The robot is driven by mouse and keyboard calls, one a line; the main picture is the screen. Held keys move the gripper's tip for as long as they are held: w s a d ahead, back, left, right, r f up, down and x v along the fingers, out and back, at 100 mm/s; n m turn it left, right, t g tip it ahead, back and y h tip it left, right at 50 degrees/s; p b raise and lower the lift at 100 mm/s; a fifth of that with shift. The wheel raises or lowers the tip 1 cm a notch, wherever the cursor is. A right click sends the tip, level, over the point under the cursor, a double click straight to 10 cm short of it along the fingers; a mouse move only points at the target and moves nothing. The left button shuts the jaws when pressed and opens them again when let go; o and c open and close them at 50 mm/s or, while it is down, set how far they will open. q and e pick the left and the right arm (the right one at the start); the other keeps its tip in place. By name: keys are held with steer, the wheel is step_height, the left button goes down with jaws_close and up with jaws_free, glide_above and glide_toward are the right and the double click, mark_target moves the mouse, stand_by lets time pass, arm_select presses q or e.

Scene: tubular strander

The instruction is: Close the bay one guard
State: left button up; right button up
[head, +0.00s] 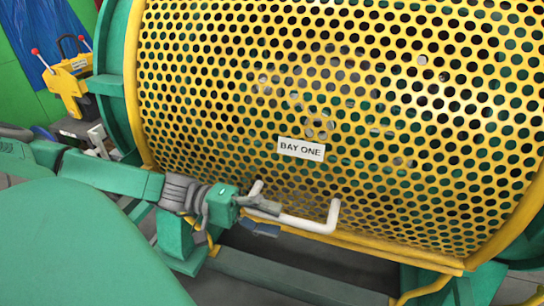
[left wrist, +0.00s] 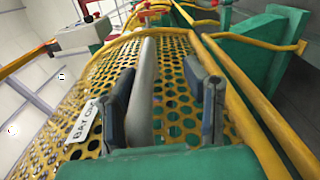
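The bay one guard (head: 400,120) is a curved yellow perforated panel that fills most of the head view. It carries a white "BAY ONE" label (head: 301,149), which also shows in the left wrist view (left wrist: 84,122). A white bent handle (head: 333,214) sticks out near its lower edge. My left gripper (head: 266,218) is at the left part of this handle. In the left wrist view the handle bar (left wrist: 143,85) lies between the two open fingers (left wrist: 163,105), close to the left finger, with a gap to the right finger. My right gripper is not in view.
Green machine frame rings (head: 118,60) stand at the guard's sides. A yellow rail (head: 380,250) runs below the guard. A yellow device with red-tipped levers (head: 67,80) stands at the upper left. Yellow tubing and green plates (left wrist: 265,50) are close to the left gripper's right side.

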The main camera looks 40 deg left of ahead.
arm_select(q)
steer(key=shift+a, duration=0.1)
steer(key=shift+r, duration=0.2)
stand_by(0.4)
steer(key=v, duration=1.2)
steer(key=shift+f, duration=0.2)
steer(key=shift+w, duration=0.15)
